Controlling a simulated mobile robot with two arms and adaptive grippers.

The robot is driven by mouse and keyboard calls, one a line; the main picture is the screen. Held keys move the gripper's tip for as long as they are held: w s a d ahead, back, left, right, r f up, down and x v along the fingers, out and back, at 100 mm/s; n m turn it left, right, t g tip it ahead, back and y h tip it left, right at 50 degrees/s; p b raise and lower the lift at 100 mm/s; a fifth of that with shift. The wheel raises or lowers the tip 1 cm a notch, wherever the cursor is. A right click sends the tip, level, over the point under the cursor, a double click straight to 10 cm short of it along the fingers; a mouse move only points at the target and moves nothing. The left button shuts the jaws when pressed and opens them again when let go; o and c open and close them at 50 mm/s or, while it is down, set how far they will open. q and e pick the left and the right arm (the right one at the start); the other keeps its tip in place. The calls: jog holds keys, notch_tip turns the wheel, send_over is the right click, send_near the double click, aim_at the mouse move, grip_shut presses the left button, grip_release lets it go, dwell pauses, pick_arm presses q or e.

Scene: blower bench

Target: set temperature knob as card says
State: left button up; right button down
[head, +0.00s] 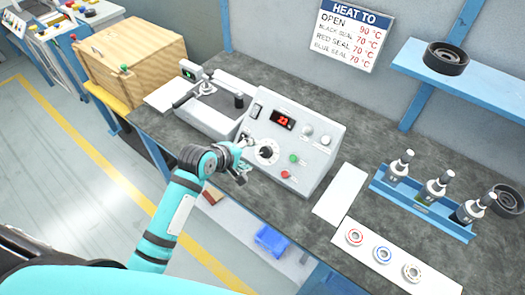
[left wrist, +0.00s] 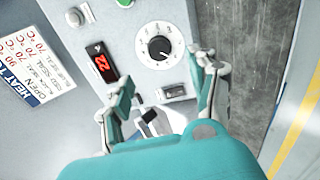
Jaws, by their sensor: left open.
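The grey control box (head: 318,160) stands on the bench. Its sloped face carries a black temperature knob (head: 266,152) on a white dial, also in the left wrist view (left wrist: 158,47). A red digital display (head: 283,120) seems to read 22; it also shows in the left wrist view (left wrist: 103,64). The card (head: 350,33) on the wall reads HEAT TO: open 90 °C, black seal 70 °C, red seal 70 °C, blue seal 70 °C. My left gripper (left wrist: 163,80) is open and empty, its fingers beside and below the dial, apart from the knob. My right gripper is not in view.
A green button (head: 293,158) and red button (head: 285,174) sit right of the knob. A blue rack (head: 421,205) holds three upright units; three rings lie on a white mat (head: 352,258).

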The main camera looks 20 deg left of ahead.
aim_at(263, 152)
pick_arm(q)
jog(key=x, duration=0.8)
jog(key=shift+w+d+f, duration=0.15)
jog(key=shift+w+f, duration=0.1)
jog(key=shift+w+d+f, duration=0.15)
jog(key=shift+w+f, duration=0.15)
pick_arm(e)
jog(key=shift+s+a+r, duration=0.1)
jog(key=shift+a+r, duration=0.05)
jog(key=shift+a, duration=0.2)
pick_arm(q)
jog(key=c, duration=1.1)
jog(key=shift+c, duration=0.2)
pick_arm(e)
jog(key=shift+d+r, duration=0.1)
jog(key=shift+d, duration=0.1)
pick_arm(q)
jog(key=shift+p, duration=0.3)
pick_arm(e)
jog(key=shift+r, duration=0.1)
